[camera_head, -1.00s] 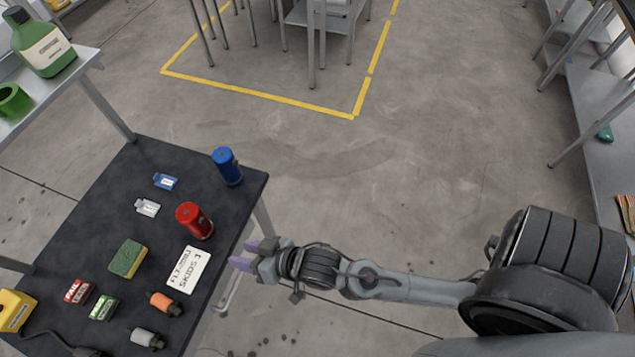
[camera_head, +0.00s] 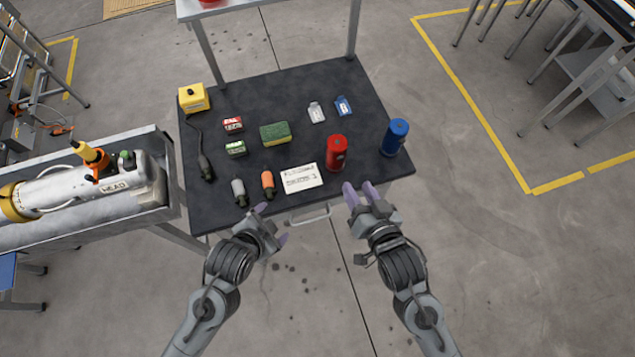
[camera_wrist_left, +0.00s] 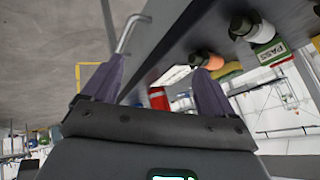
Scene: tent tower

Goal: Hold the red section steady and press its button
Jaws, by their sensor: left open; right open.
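My right gripper (camera_head: 361,191) is open and empty, just in front of the table edge, below and right of the red section in the head view. My left gripper (camera_head: 272,222) is open and empty at the front edge, left of the red section and apart from it. In the left wrist view its fingers (camera_wrist_left: 158,85) are spread with the table edge beyond.
A blue cylinder (camera_head: 395,137) stands right of the red section. A white card (camera_head: 301,179), an orange-topped piece (camera_head: 267,183), a grey-topped piece (camera_head: 239,191) and a sponge (camera_head: 275,134) lie to its left. A drawer handle (camera_head: 310,214) projects at the front.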

